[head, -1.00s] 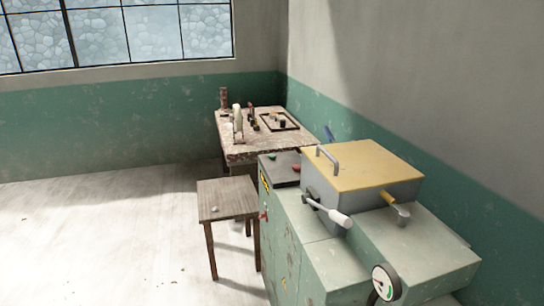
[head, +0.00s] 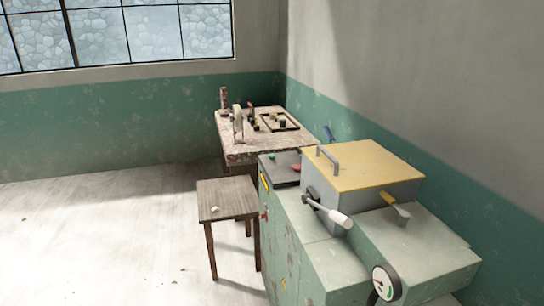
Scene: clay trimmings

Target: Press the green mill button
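The mill is a pale green cabinet machine (head: 318,258) at the right, with a yellow-lidded grey box (head: 362,167) on top. A dark panel (head: 284,172) sits at its far left end. A small green button (head: 272,157) shows on that panel, near its left back part. A small red button (head: 296,168) is to the right of it. Whether the green button is pressed in is too small to tell. Neither of my grippers is in view.
A white-handled lever (head: 330,211) and a round gauge (head: 386,282) stick out from the machine. A wooden stool (head: 229,198) with a small pale lump (head: 215,209) stands left of it. A worn table (head: 240,151) with tools is behind. The left floor is clear.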

